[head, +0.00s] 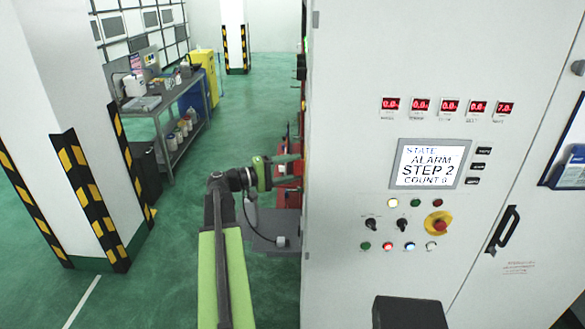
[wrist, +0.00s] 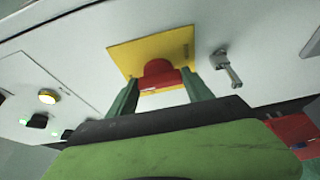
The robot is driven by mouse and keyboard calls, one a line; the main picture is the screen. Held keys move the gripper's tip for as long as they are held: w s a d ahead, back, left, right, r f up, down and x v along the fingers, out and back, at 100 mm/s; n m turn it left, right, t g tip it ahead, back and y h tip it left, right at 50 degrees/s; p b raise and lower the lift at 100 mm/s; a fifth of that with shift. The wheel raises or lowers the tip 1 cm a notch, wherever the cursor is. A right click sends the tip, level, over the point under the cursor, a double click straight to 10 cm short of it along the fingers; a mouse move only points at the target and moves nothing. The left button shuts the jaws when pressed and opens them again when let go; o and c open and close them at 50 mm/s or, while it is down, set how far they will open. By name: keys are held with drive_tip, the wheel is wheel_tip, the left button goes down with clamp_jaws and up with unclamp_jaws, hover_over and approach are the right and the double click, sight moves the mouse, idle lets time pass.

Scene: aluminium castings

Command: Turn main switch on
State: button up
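A red knob (wrist: 160,73) on a square yellow plate (wrist: 125,55), which looks like the main switch, is close ahead in the wrist view. My gripper (wrist: 160,78) is open, with one green finger on each side of the knob. The right finger looks very near the knob; I cannot tell whether either finger touches it. In the head view my gripper (head: 288,170) is at the left edge of the grey cabinet (head: 345,60), and the red knob is hidden there. The cabinet screen (head: 428,165) reads STATE ALARM, STEP 2, COUNT 0.
A metal latch handle (wrist: 228,70) sits right of the yellow plate. The cabinet front has a red emergency-stop button (head: 439,225) and a black door handle (head: 503,230). A striped pillar (head: 85,195) and workbench (head: 165,95) stand left; green floor lies between.

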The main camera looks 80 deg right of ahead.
drive_tip(key=o, duration=0.4)
drive_tip(key=v, duration=1.7)
drive_tip(key=shift+w+a, duration=0.1)
